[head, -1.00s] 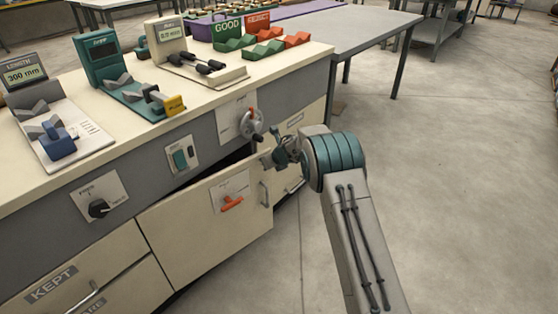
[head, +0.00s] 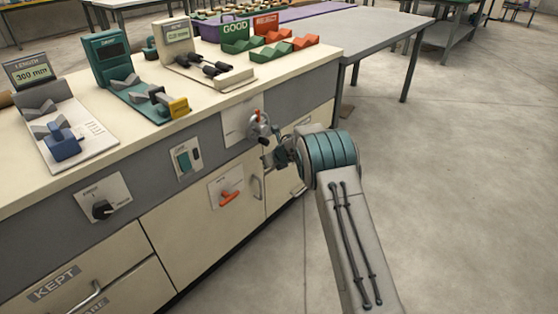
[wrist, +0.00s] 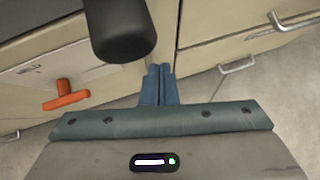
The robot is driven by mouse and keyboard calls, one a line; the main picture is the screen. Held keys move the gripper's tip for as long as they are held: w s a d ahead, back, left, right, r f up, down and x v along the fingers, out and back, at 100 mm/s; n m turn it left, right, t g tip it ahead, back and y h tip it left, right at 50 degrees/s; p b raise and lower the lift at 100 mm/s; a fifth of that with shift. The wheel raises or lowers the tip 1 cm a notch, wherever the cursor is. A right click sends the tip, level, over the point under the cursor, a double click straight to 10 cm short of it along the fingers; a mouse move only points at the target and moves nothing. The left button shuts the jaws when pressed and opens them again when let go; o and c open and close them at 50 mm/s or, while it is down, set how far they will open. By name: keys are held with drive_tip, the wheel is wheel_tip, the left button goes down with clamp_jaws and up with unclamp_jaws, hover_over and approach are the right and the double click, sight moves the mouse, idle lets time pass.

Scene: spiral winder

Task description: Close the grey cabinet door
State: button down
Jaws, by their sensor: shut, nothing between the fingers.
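The cabinet door (head: 185,235) in the bench front looks cream rather than grey. It carries an orange T-handle (head: 230,199) on a pale plate and a metal pull (head: 256,188) near its right edge. It now looks flush or nearly flush with the bench front, with no dark gap along its top. My gripper (head: 267,159) is shut and empty at the door's upper right corner. In the wrist view its blue fingers (wrist: 158,72) point at the seam right of the door (wrist: 100,72); whether they touch is unclear.
A crank wheel (head: 259,124) sticks out just above my gripper. Drawers with metal pulls (wrist: 238,66) lie right of the door, and a KEPT drawer (head: 60,285) lies left. Gauges stand on the bench top (head: 215,100). The floor (head: 460,190) at right is clear.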

drive_tip(key=s+d+r+m+t+h+p, duration=0.15)
drive_tip(key=s+d+r+m+p, duration=0.3)
drive_tip(key=d+r+m, duration=0.55)
drive_tip(key=s+d+r+m+t+h+p, duration=0.1)
drive_tip(key=s+d+r+m+h+p, duration=0.4)
drive_tip(key=r, duration=0.8)
drive_tip(key=s+d+r+m+t+p, duration=0.1)
drive_tip(key=s+d+r+m+p, duration=0.1)
drive_tip(key=s+d+r+m, duration=0.75)
drive_tip(key=s+d+r+m+g+h+p, duration=0.25)
drive_tip(key=s+r+m, duration=0.2)
drive_tip(key=r, duration=0.25)
drive_tip(key=s+a+r+m+g+y+p, duration=0.1)
drive_tip(key=s+m+p, duration=0.3)
drive_tip(key=s, duration=0.9)
drive_tip(key=s+a+r+m+g+y+p, duration=0.2)
drive_tip(key=s+m+g+p, duration=0.2)
drive_tip(key=s+m, duration=0.7)
drive_tip(key=s+p, duration=0.1)
drive_tip(key=s, duration=0.2)
drive_tip(key=shift+a+r, duration=0.15)
drive_tip(key=shift+r, duration=0.1)
drive_tip(key=shift+w, duration=0.1)
